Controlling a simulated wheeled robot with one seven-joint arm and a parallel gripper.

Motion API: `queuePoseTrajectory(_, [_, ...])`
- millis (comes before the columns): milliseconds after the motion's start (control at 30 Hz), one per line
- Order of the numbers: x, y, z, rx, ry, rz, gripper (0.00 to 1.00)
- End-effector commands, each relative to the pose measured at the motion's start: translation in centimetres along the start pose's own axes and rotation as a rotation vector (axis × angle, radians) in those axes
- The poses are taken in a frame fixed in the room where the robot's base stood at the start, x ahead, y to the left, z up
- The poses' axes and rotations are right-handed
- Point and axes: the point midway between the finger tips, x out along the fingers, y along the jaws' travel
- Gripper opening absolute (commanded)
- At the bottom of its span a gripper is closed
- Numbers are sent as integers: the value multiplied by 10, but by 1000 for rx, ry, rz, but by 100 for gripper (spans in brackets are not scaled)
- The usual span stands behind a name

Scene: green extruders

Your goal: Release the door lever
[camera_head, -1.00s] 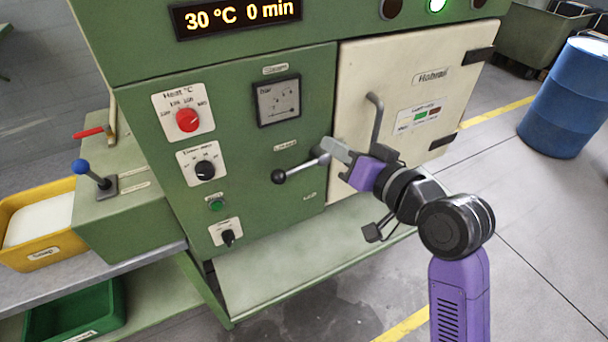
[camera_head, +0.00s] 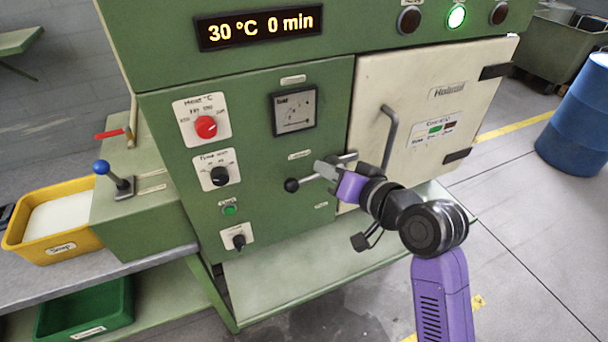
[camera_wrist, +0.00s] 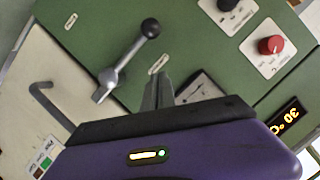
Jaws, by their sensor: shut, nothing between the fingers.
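The door lever (camera_head: 316,177) is a metal rod with a black ball, pivoting near the cream door's left edge and pointing left and slightly down on the green panel. It shows whole in the wrist view (camera_wrist: 126,58). The cream door (camera_head: 430,90) is shut and carries a bent grey handle (camera_head: 389,135). My gripper (camera_head: 322,168) is shut and empty in front of the lever's rod, partly covering it in the head view. In the wrist view its fingertips (camera_wrist: 158,88) are beside the lever, with a visible gap and nothing held.
Red (camera_head: 206,127) and black (camera_head: 220,176) knobs, a gauge (camera_head: 294,110) and a green button (camera_head: 229,210) are left of the lever. A display (camera_head: 259,26) above reads 30 °C 0 min. A yellow bin (camera_head: 50,245) stands left; a blue barrel (camera_head: 577,120) stands right.

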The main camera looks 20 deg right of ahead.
Motion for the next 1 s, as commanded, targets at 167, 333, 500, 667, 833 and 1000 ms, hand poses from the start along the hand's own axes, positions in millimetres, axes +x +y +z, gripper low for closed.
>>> queuePoseTrajectory(167, [36, -2, -1, 0, -2, -2, 0])
queuePoseTrajectory(333, [52, 0, 16, 0, -5, 1, 0])
queuePoseTrajectory(500, [57, -1, 33, 0, -3, 0, 0])
queuePoseTrajectory(667, [58, 0, 38, -1, 0, -1, 0])
queuePoseTrajectory(833, [58, 0, 39, 0, 0, 0, 0])
queuePoseTrajectory(1000, [58, 0, 39, -1, 0, 0, 0])
